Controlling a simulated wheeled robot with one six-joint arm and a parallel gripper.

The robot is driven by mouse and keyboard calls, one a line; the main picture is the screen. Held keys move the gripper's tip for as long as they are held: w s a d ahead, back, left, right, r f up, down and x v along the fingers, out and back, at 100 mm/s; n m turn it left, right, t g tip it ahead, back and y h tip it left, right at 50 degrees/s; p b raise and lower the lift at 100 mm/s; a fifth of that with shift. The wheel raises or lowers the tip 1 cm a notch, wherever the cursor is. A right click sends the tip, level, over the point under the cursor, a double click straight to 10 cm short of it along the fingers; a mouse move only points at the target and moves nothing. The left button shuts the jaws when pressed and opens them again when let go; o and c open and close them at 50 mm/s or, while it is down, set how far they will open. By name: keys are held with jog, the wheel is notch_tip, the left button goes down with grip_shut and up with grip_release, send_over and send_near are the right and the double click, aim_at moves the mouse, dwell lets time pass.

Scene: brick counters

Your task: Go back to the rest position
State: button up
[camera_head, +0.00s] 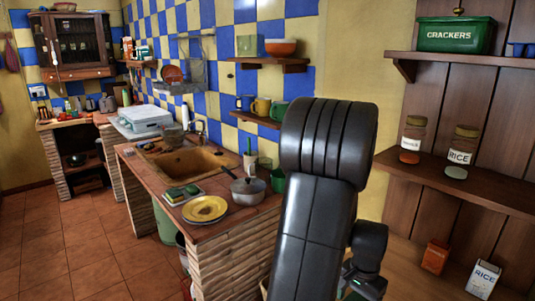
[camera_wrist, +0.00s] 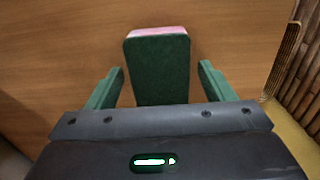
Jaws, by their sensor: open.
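My gripper (camera_wrist: 160,84) shows in the wrist view with its two green fingers spread apart. A dark green block-like thing (camera_wrist: 158,70) with a pinkish-white far edge stands between the fingers, with a gap on each side. It is over a brown wooden surface (camera_wrist: 60,40). In the head view, my dark arm rises at the centre right and its wrist end is low in the frame. The fingers cannot be made out clearly there.
Wooden shelves (camera_head: 460,185) with jars are at right. A red box (camera_head: 435,257) and a rice box (camera_head: 483,277) stand below. The tiled floor (camera_head: 60,245) at left is clear.

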jog(key=shift+f, duration=0.35)
jog(key=shift+r, duration=1.15)
